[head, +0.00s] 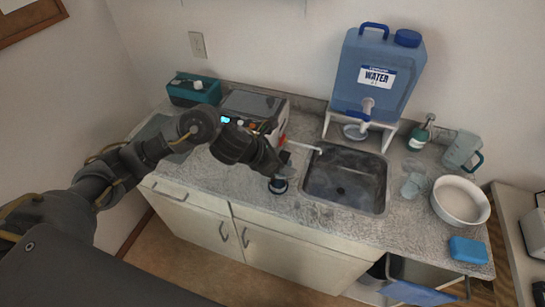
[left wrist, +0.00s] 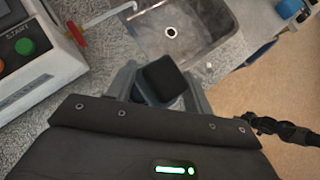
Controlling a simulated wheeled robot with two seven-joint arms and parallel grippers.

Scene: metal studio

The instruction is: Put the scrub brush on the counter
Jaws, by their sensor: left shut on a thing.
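My left gripper (head: 281,170) reaches in from the left over the counter (head: 235,188), just left of the sink. It is shut on a small dark thing with a blue-grey body, which I take to be the scrub brush (head: 278,186). In the left wrist view its dark square top (left wrist: 164,79) sits between the two fingers (left wrist: 160,88). Whether its underside touches the counter cannot be told. A black jointed part, probably my right arm (left wrist: 280,128), shows over the floor at the right; its jaws are not clear.
The metal sink (head: 345,181) lies right of the gripper. The machine with buttons (head: 252,108) stands behind it. A blue water jug (head: 378,75) on a white stand is behind the sink. A white bowl (head: 460,200) and a blue block (head: 468,250) stand at the right.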

